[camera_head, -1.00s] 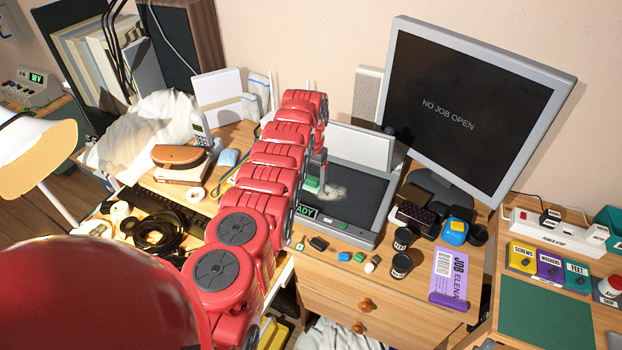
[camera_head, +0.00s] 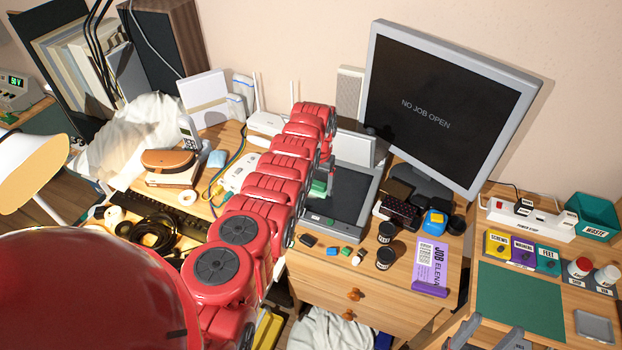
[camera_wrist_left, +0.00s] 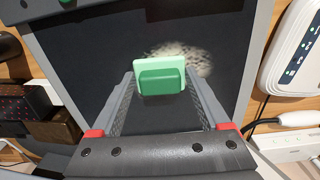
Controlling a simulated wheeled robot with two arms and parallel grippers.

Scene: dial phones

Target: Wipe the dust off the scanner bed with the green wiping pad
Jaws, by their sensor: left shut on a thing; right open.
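The scanner (camera_head: 322,220) lies on the wooden desk with its dark glass bed (camera_head: 352,190) exposed. My left gripper (camera_head: 326,176) is shut on the green wiping pad (camera_head: 319,188), over the bed's left part. In the left wrist view the pad (camera_wrist_left: 161,76), pale green above and darker green below, sits between the fingertips. A pale speckled dust patch (camera_wrist_left: 194,58) lies on the glass just behind and right of the pad, partly covered by it. In the head view my arm hides the patch. I cannot tell whether the pad touches the glass. My right gripper (camera_head: 492,326) shows open and empty at the bottom edge.
A monitor (camera_head: 440,110) stands behind and right of the scanner. Black jars (camera_head: 385,258), small blocks (camera_head: 332,251) and a purple job card (camera_head: 430,266) lie in front. A white router (camera_wrist_left: 295,55) is close beside the bed in the wrist view. The green mat (camera_head: 520,300) is bare.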

